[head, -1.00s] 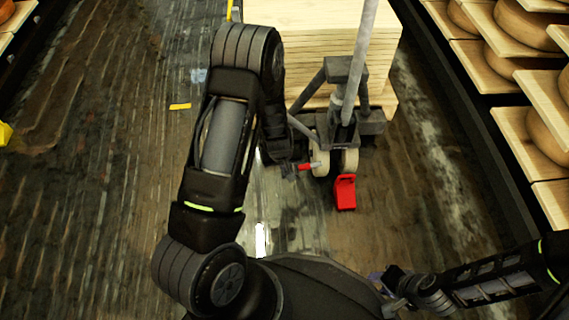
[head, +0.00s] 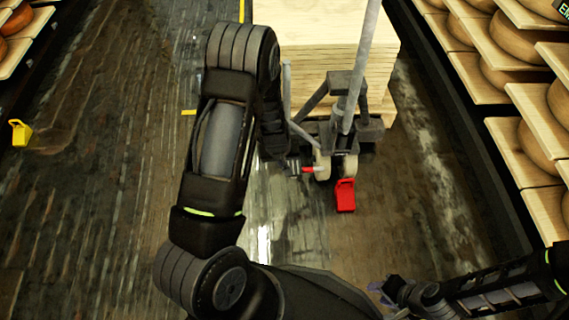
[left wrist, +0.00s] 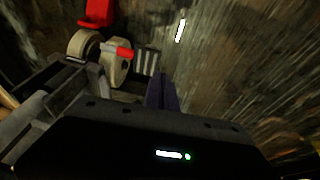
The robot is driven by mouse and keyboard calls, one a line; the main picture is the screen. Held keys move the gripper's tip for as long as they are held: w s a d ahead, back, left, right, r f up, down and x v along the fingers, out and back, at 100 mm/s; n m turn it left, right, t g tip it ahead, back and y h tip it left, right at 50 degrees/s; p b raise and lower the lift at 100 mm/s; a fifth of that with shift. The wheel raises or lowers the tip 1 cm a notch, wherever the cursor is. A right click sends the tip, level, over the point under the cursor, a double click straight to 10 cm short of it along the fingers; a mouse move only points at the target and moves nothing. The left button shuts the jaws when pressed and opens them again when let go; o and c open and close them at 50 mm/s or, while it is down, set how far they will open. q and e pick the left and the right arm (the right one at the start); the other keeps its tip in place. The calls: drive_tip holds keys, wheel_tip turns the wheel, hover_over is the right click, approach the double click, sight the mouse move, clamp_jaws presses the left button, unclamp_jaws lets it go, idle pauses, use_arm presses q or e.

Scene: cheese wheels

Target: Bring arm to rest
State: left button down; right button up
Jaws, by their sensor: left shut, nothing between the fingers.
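My left arm rises from the bottom of the head view and bends down in front of a pallet truck. My right arm lies low at the right of the head view. Its gripper (head: 388,288) is small and dark near the bottom edge, beside my body; its jaw opening cannot be made out.
The pallet truck (head: 345,118) stands at a stack of pale boards (head: 335,58). A red canister (head: 345,196) is on the floor beside its wheels. Shelves with cheese wheels (head: 508,78) line the right side. A yellow object (head: 20,132) stands at far left. The left floor is mostly clear.

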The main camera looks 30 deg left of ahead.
idle(0.5)
